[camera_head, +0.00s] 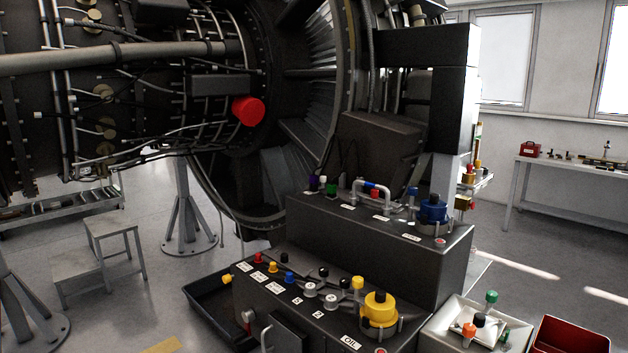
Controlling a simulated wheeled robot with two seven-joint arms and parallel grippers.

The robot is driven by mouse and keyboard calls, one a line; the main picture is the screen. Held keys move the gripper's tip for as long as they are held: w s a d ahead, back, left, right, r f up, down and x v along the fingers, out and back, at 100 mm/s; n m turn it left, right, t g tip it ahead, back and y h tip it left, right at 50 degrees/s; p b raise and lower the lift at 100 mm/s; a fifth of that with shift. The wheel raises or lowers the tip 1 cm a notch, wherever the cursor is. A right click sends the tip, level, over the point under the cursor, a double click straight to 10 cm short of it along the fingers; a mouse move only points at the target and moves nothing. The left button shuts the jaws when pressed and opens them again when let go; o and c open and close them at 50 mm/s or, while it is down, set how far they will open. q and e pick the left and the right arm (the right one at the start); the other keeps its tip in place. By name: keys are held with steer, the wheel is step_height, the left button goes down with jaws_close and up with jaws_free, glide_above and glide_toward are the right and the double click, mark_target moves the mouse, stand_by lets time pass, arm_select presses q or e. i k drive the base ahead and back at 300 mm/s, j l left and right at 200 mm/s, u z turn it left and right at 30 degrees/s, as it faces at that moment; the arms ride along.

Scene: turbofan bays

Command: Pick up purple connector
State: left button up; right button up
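The purple connector (314,182) is small and stands at the far left end of the top of the dark upper console (375,250). A white-topped connector (323,181) stands right beside it, and a green connector (331,189) is just to the right. How the purple connector is seated is too small to tell. Neither of my grippers is in view.
A blue cap (433,210) and a handle rail (372,186) stand on the upper console. The lower step holds a yellow oil cap (380,308) and several coloured connectors. A white tray (440,335) and a red bin (570,338) are at right. The engine (290,100) rises behind.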

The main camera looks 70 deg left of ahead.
mark_target(313, 179)
steer(key=u, duration=2.4)
